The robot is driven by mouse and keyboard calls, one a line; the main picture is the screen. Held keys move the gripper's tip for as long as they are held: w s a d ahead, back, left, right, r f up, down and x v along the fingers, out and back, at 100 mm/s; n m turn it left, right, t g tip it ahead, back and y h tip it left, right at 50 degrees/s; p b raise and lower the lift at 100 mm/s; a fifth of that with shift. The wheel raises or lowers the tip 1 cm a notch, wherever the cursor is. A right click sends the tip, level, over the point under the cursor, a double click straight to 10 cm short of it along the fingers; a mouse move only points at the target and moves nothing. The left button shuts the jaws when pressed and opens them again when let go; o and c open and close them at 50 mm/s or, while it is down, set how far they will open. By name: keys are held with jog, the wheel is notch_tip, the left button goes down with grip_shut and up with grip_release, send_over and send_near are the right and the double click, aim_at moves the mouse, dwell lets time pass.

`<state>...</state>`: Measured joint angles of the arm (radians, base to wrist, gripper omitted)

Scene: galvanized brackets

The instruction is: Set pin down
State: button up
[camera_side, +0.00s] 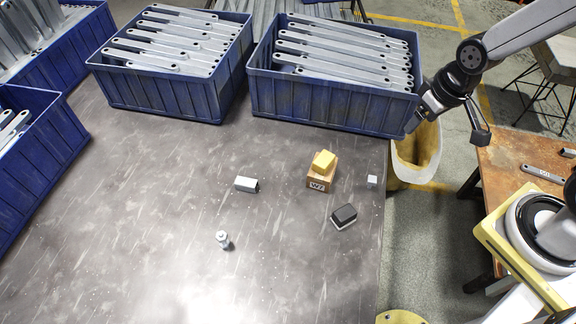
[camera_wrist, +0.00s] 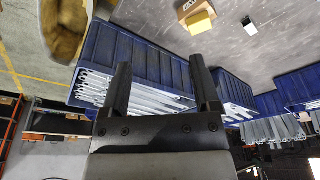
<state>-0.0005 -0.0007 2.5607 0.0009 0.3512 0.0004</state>
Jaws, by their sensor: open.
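A small silvery pin (camera_side: 223,240) is on the grey metal table (camera_side: 120,245), toward the front and middle. Whether it stands or leans is hard to tell. It does not show in the wrist view. My gripper (camera_side: 413,119) is far to the right of and behind the pin, by the right end of the right blue crate. In the wrist view my gripper (camera_wrist: 161,63) has its two dark fingers apart, with nothing held between them. The crate shows behind the fingers.
Blue crates (camera_side: 330,108) of galvanized brackets line the back and left. A wooden block marked W7 (camera_side: 318,184) carries a yellow block (camera_side: 324,162). A pale block (camera_side: 246,184), a dark block (camera_side: 344,216) and a small grey cube (camera_side: 371,181) lie nearby. The table's left front is clear.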

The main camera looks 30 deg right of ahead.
jog(key=n+y, duration=0.3)
jog(key=n, duration=0.6)
send_over(372, 179)
jog(key=s+d, duration=0.1)
jog(key=s, duration=0.1)
jog(key=shift+t, duration=0.3)
jog(key=f, duration=2.3)
jog(key=shift+w+d, duration=0.2)
jog(key=shift+w, duration=0.05)
jog(key=shift+w+a+f, duration=0.1)
jog(key=shift+a+f, duration=0.05)
jog(key=shift+f, duration=0.3)
jog(key=shift+x, duration=0.85)
jog(key=shift+f, duration=0.1)
